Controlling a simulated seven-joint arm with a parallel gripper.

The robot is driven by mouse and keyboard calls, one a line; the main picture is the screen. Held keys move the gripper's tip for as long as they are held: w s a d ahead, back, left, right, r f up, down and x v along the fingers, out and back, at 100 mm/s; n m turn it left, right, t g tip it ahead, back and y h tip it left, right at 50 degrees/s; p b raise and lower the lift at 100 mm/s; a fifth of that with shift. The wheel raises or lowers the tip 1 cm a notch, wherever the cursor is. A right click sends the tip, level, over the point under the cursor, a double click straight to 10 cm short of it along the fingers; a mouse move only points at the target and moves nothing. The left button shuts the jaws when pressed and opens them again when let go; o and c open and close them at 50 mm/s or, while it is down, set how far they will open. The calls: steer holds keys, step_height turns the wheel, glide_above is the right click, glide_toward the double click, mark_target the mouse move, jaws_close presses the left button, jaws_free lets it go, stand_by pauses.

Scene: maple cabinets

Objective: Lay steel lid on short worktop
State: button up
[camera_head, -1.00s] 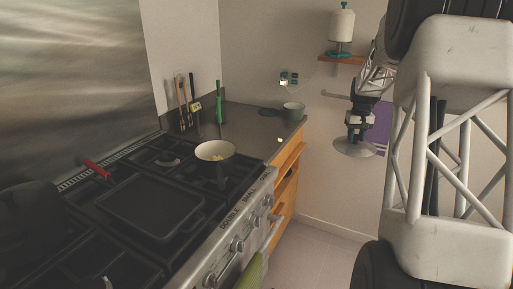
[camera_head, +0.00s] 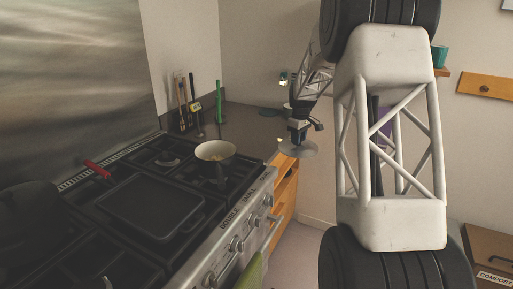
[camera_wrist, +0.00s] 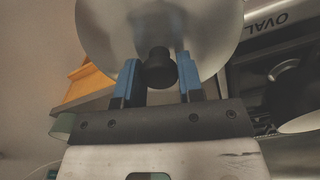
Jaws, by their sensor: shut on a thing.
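The steel lid (camera_head: 300,149) is a round grey disc with a black knob (camera_wrist: 159,68). My gripper (camera_wrist: 157,75) is shut on the knob, one blue finger on each side, and the lid hangs below it in the head view. The lid is near the right front edge of the short worktop (camera_head: 242,120), a dark surface beyond the stove. It looks raised above the worktop's edge, roughly level; the exact gap cannot be told.
Utensils in holders (camera_head: 195,106) stand at the worktop's left back. In the wrist view a pale green cup (camera_wrist: 62,126) is at lower left. The worktop's middle looks clear.

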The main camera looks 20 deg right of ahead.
steer(key=w+a+n, duration=0.1)
steer(key=a+n, duration=0.1)
steer(key=a, duration=0.3)
steer(key=w+a+f+n, duration=0.1)
steer(key=w+a+n, duration=0.1)
steer(key=a, duration=0.2)
steer(key=w+a+f+n, duration=0.1)
steer(key=a+n, duration=0.1)
steer(key=a, duration=0.3)
steer(key=shift+w+a+f, duration=0.2)
steer(key=shift+w+a, duration=0.1)
steer(key=shift+w, duration=0.05)
steer(key=shift+w+d+f, duration=0.25)
steer(key=shift+w+d, duration=0.2)
steer(key=shift+w, duration=2.2)
steer(key=shift+w+d+f, duration=0.25)
steer(key=shift+w+d, duration=0.2)
steer(key=shift+w, duration=2.15)
steer(key=shift+w+d+f, duration=0.25)
steer(key=shift+w+d, duration=0.2)
steer(key=shift+w, duration=2.2)
steer(key=shift+f, duration=0.1)
steer(key=shift+f, duration=1.65)
steer(key=shift+f, duration=0.15)
